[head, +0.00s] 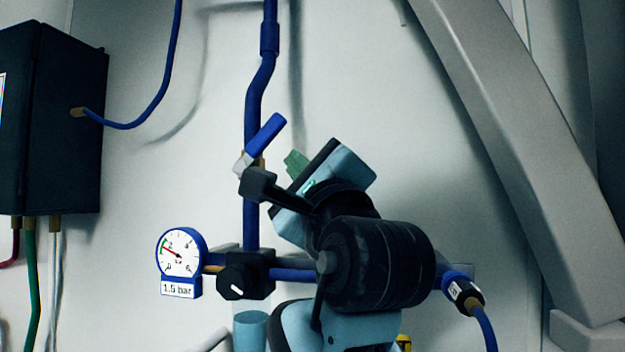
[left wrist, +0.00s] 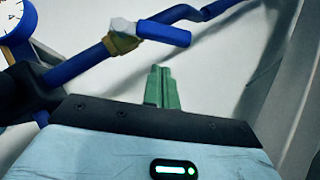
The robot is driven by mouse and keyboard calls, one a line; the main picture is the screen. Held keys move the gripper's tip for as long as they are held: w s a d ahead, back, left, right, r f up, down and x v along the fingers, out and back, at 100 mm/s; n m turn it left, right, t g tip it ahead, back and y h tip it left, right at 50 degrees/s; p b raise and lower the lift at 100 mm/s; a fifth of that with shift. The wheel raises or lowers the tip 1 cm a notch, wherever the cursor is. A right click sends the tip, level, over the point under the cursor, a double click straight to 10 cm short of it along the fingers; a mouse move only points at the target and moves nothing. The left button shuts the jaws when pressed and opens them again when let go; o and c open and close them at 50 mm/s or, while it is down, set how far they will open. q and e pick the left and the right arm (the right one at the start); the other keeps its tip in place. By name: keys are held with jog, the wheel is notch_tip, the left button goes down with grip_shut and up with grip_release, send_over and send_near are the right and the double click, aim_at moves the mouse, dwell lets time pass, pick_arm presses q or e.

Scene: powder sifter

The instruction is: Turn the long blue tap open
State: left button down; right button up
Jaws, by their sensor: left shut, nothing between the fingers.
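The long blue tap has a blue lever handle (head: 266,132) on a pale metal hub with a brass-coloured body, set in the vertical blue pipe. The lever slants up and to the right, at an angle to the pipe. It also shows in the left wrist view (left wrist: 165,34), above the fingers. My left gripper (head: 296,162) has green fingers, shut together and empty, just below and right of the lever in the head view. The fingers (left wrist: 160,88) appear apart from the lever, with pale wall around their tips. My right gripper is not in view.
A round pressure gauge (head: 181,250) labelled 1.5 bar and a black knob (head: 237,287) sit on the horizontal pipe below. A dark box (head: 50,120) with hoses hangs at the left. A grey slanted beam (head: 520,160) stands at the right. The wall above the gripper is clear.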

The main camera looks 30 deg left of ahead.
aim_at(273, 140)
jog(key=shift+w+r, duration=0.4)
pick_arm(q)
jog(key=shift+s+a+r, duration=0.2)
jog(key=shift+a+r, duration=0.3)
jog(key=shift+r, duration=0.05)
jog(key=shift+s+a+r, duration=0.2)
jog(key=shift+a+r, duration=0.3)
jog(key=shift+a, duration=0.15)
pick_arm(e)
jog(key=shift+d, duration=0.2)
